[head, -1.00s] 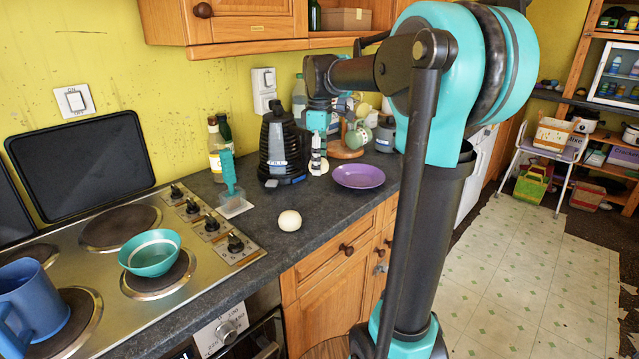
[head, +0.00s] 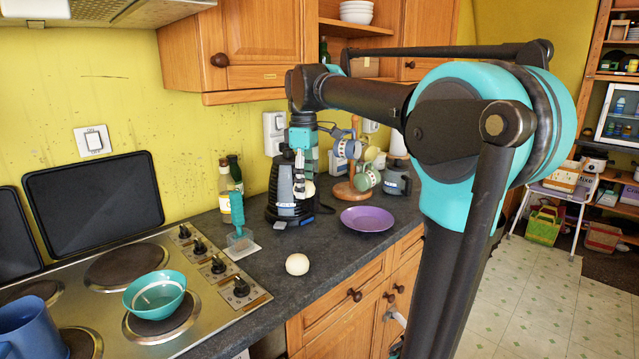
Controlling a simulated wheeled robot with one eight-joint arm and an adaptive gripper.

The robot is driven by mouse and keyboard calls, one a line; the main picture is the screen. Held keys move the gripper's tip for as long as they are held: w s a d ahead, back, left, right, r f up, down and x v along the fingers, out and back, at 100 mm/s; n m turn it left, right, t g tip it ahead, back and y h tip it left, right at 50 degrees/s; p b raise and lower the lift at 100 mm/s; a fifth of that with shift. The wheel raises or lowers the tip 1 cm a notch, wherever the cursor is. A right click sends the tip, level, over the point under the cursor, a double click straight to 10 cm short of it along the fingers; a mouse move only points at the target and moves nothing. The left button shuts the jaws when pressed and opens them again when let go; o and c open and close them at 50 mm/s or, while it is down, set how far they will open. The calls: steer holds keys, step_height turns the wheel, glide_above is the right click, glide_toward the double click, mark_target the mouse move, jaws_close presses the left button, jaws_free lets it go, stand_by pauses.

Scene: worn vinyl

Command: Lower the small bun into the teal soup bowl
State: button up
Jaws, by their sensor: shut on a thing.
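The teal soup bowl (head: 158,306) stands upright on a hob burner at the lower left. My gripper (head: 304,188) points down in front of the black coffee maker, above the counter and to the right of the bowl. It is shut on a small pale bun (head: 309,188), partly hidden by the fingers and held clear of the counter. A larger cream bun (head: 297,264) sits on the counter between the hob and the purple plate.
A purple plate (head: 367,219) lies on the counter at the right. A teal-handled brush (head: 237,215), bottles (head: 226,190) and a mug tree (head: 353,185) stand towards the back. A blue mug (head: 28,332) is left of the bowl.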

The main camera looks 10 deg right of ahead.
steer(key=s+a+f, duration=0.2)
steer(key=s+a, duration=0.3)
steer(key=a, duration=0.6)
steer(key=s+a+f, duration=0.3)
steer(key=s+a, duration=0.3)
steer(key=a, duration=0.6)
steer(key=s+a+f, duration=0.3)
steer(key=s+a, duration=0.3)
steer(key=a, duration=0.6)
steer(key=shift+f, duration=2.5)
steer(key=shift+f, duration=0.1)
steer(key=o, duration=1.1)
steer(key=shift+o, duration=0.2)
